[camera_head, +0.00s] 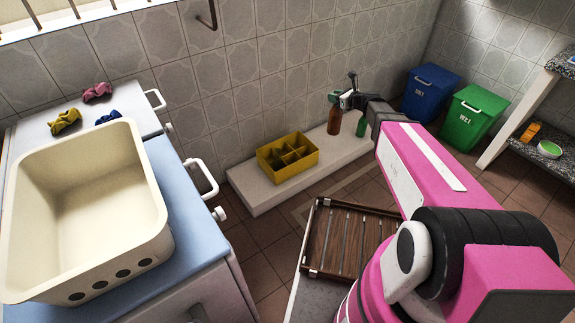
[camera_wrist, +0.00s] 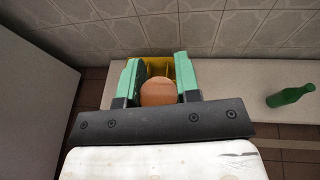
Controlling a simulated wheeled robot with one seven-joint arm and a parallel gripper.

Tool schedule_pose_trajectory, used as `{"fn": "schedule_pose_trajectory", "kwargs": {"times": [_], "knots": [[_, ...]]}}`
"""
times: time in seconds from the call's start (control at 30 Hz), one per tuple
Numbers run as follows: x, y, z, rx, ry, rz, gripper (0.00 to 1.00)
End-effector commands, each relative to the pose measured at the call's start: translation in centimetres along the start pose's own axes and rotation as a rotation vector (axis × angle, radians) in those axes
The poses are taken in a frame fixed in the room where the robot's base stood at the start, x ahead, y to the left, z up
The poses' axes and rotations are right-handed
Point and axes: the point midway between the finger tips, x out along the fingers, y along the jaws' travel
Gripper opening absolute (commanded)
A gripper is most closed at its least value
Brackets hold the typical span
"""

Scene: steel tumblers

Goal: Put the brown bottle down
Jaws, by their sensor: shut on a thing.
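My gripper (camera_head: 342,98) is shut on the brown bottle (camera_head: 334,122), which hangs roughly upright below the fingers over the white ledge by the wall. Whether its base touches the ledge cannot be told. In the wrist view the bottle's round brown end (camera_wrist: 158,92) sits between the green fingers of my gripper (camera_wrist: 157,76). The bottle's upper part is partly hidden by the fingers in the head view.
A yellow divided crate (camera_head: 293,174) stands on the white ledge (camera_head: 250,197), left of the bottle. Blue (camera_head: 428,95) and green (camera_head: 473,117) bins stand beyond.

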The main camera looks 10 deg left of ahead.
Motion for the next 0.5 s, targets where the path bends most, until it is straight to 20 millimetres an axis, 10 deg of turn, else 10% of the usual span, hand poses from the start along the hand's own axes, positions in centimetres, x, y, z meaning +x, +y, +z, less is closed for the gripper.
{"fn": "schedule_pose_trajectory", "kwargs": {"times": [0.2,0.5], "knots": [[11.0,3.9,-4.0,-0.003,0.002,0.017,0.00],[19.3,8.9,-8.0,-0.007,0.001,0.026,0.00]]}}
